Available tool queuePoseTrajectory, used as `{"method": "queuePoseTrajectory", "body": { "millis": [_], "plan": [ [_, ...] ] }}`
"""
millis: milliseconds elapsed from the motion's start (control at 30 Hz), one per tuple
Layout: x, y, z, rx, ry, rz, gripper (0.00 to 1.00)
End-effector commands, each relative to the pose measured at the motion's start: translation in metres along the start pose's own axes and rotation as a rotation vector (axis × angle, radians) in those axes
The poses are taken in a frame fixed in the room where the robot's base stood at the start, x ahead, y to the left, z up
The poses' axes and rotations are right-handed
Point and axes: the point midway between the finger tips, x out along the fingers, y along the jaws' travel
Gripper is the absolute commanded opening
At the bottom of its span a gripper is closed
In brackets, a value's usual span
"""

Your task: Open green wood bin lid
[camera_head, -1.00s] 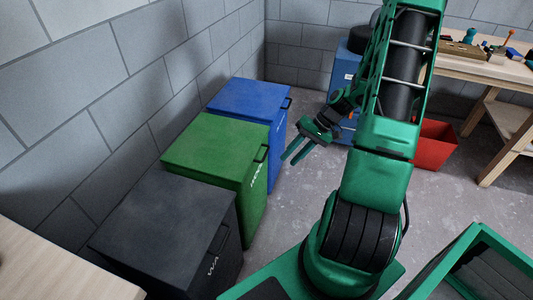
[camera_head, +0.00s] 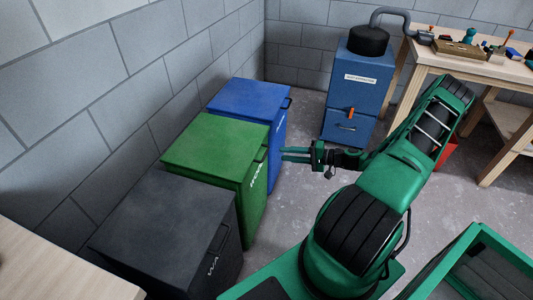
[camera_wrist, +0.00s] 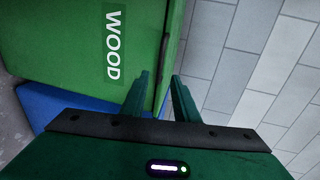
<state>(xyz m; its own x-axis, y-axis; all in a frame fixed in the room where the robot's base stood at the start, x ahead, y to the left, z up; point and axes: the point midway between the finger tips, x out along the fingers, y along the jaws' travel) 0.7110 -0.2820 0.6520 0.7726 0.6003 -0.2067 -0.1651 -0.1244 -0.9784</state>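The green wood bin (camera_head: 254,199) stands against the wall between the black and blue bins, and its flat green lid (camera_head: 215,143) is shut. A black handle (camera_head: 261,154) sits at the lid's front edge. My gripper (camera_head: 282,154) is open and empty, fingers pointing left, a short way in front of the bin near lid height. In the wrist view the green bin front (camera_wrist: 70,40) with its WOOD label (camera_wrist: 113,45) fills the upper left. The two fingers (camera_wrist: 160,90) are apart there, with the lid's edge beyond them; I see no contact.
The black bin (camera_head: 165,225) stands nearer and the blue bin (camera_head: 250,98) farther along the wall. A blue dust extractor (camera_head: 355,90) and a workbench (camera_head: 470,65) stand behind. A red container (camera_head: 450,155) is partly hidden by my arm. Grey floor (camera_head: 290,205) is clear before the bins.

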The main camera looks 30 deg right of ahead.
Motion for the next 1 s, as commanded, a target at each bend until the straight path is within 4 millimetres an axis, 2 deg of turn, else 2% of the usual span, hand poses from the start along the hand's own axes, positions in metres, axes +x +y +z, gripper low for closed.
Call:
{"method": "queuePoseTrajectory", "body": {
  "millis": [300, 500, 700, 1000],
  "plan": [
    [0.055, 0.0, 0.001, 0.0, -0.004, 0.0, 0.28],
    [0.084, 0.0, 0.002, 0.0, -0.005, 0.001, 0.28],
    [0.097, 0.0, 0.001, 0.0, -0.003, 0.002, 0.28],
    [0.099, 0.0, 0.001, 0.0, -0.003, 0.002, 0.28]
  ]
}}
